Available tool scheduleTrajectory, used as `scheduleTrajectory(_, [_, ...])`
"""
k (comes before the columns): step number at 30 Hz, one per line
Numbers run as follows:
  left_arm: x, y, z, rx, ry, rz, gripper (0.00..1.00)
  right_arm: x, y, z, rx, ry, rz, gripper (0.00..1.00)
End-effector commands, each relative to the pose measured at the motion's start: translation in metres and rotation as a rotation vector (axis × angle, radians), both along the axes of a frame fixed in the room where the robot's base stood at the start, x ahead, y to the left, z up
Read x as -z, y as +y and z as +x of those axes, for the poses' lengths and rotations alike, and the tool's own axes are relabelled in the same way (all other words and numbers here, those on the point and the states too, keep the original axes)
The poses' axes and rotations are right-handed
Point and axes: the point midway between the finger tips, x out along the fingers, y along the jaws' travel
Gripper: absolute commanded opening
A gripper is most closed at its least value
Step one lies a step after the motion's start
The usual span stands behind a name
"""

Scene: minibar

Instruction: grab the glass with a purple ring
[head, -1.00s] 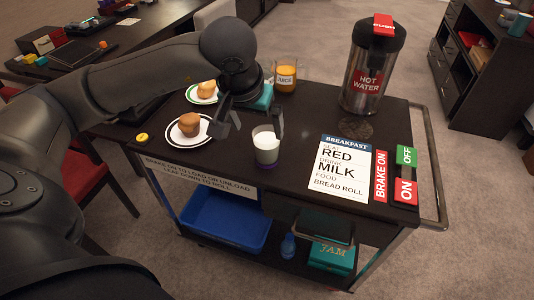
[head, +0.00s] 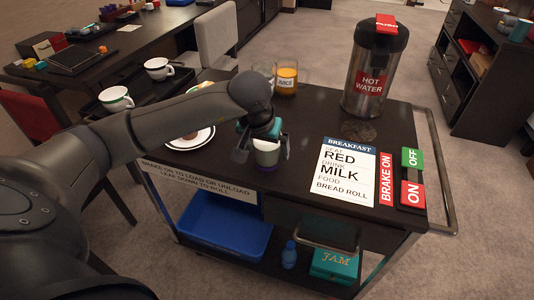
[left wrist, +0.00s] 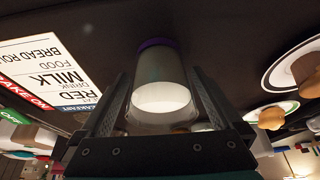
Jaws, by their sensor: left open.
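The glass with a purple ring (head: 267,158) stands upright on the trolley top and holds something white. Its purple ring is at its base, and it also shows in the left wrist view (left wrist: 160,72). My left gripper (head: 262,154) is open, with one finger on each side of the glass. In the left wrist view a gap shows between the glass and the fingers. The gripper covers part of the glass in the head view. My right gripper is not in view.
A juice glass (head: 287,78) stands behind, with another glass (head: 263,70) beside it. A hot water flask (head: 372,70) stands to the right. A breakfast card (head: 346,172) lies right of the glass. A plate (head: 203,138) with a roll is partly behind my arm.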

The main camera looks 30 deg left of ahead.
Motion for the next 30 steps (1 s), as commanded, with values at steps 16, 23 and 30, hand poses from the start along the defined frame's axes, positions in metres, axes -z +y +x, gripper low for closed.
scheduleTrajectory(16, [0.0142,0.0016,0.0052,0.001,0.000,0.001,0.92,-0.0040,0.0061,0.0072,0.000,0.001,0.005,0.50])
scheduleTrajectory(23, [0.0140,0.0017,0.0052,0.001,0.000,0.001,0.66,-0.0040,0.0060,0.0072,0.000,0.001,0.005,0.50])
scheduleTrajectory(30, [0.0138,0.0019,0.0052,0.001,-0.001,0.002,0.39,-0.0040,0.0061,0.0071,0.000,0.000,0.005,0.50])
